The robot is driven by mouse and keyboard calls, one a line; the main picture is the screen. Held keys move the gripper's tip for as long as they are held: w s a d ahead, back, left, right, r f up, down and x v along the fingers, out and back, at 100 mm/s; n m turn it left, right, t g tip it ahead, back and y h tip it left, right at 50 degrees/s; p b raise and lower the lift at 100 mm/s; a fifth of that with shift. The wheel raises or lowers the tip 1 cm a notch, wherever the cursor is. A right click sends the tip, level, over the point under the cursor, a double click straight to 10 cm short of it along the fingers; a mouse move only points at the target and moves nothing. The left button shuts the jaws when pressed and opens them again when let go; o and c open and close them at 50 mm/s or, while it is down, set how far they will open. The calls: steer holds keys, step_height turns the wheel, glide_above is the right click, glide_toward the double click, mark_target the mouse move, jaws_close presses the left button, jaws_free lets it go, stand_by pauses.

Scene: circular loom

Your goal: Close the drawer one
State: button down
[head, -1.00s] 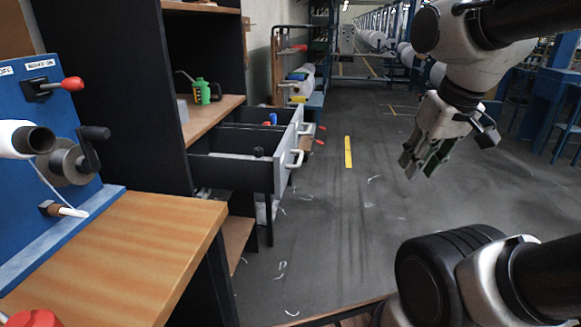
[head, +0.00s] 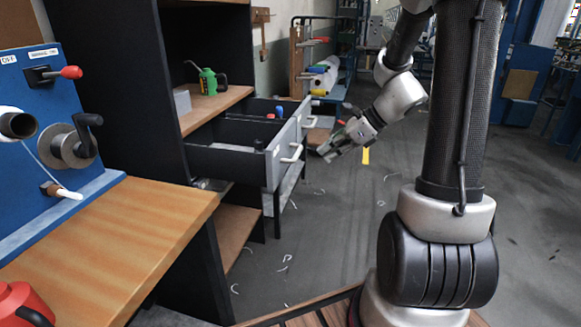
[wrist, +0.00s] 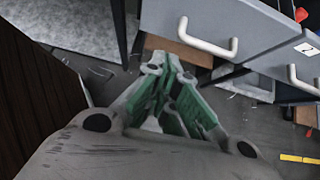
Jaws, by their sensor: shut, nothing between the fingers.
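Two grey-fronted drawers stand pulled out of the dark cabinet. The nearer drawer (head: 273,164) has a white bar handle (head: 291,153); its front also fills the top of the wrist view (wrist: 235,20). The farther drawer (head: 305,112) bears the label "2" in the wrist view (wrist: 306,47). No number is readable on the nearer front. My gripper (head: 328,152) is shut and empty, in front of the drawer fronts and to their right. In the wrist view, its fingertips (wrist: 168,62) are close below the nearer drawer's handle (wrist: 207,42), apart from it.
A wooden worktop (head: 110,240) with a red can (head: 20,305) stands at the front left, beside a blue panel (head: 60,130) with a crank. A green oil can (head: 207,82) stands on the cabinet shelf. Open floor (head: 330,225) lies right of the drawers.

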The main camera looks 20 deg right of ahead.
steer(key=shift+w+a+r+x, duration=0.2)
steer(key=shift+a+r+x, duration=0.15)
steer(key=shift+x, duration=1.8)
steer(key=shift+w+a+r+x, duration=0.25)
steer(key=shift+r+x, duration=0.1)
steer(key=shift+x, duration=1.75)
steer(key=shift+w+a+r+x, duration=0.15)
steer(key=shift+a+r+x, duration=0.15)
steer(key=shift+x, duration=1.85)
steer(key=w+a, duration=0.5)
steer(key=a, duration=0.2)
steer(key=w+a, duration=0.5)
steer(key=a, duration=0.2)
steer(key=w+a, duration=0.5)
steer(key=a, duration=0.2)
steer(key=shift+w, duration=0.15)
steer(key=shift+w+a+r, duration=0.1)
steer(key=shift+w+a, duration=0.05)
steer(key=shift+a, duration=0.05)
